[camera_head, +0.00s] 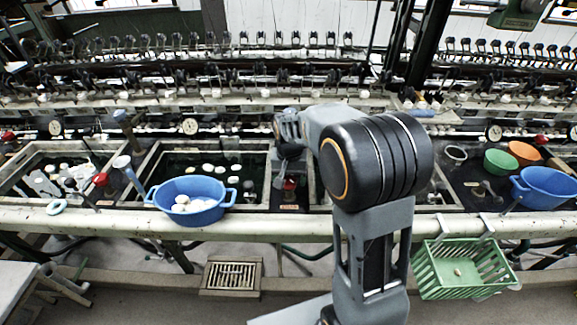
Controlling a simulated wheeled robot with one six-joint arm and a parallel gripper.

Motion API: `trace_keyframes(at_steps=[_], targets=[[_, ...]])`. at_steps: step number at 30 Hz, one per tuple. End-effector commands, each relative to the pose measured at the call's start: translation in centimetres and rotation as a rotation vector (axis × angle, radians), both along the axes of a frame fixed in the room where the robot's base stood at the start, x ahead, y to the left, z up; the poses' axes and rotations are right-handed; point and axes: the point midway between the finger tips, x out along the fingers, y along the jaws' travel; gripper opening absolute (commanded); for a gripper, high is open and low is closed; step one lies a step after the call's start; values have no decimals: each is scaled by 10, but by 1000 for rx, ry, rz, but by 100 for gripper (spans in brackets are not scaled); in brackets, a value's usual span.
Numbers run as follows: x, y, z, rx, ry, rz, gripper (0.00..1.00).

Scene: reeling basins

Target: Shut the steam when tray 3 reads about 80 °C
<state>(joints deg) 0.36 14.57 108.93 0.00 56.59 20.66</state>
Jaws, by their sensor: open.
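My gripper (290,168) is at the end of my arm, pointing down over a red valve knob (290,184) on the divider right of the middle basin (160,165). It is open; whether its fingers touch the knob I cannot tell. Other red knobs stand by the left basin (101,179) and at the right (541,139). Round white dials sit behind the basins: a left dial (55,127), a middle dial (190,126) and a right dial (494,132). Their readings are too small to read. I cannot tell which tray is number 3. My arm hides part of the basin right of the knob.
A blue colander (190,187) with white cocoons stands on the front rail (120,222). Another blue tub (545,190), a green bowl (501,162) and an orange bowl (524,152) are at the right. A green basket (462,275) hangs from the rail. Reeling machinery fills the back.

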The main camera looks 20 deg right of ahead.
Motion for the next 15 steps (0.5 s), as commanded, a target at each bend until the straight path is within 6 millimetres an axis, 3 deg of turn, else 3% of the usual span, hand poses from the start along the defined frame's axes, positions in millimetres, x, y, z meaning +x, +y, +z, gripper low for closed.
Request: trace_keyframes(at_steps=[15], targets=[[1,0,97,0,-5,0,73]])
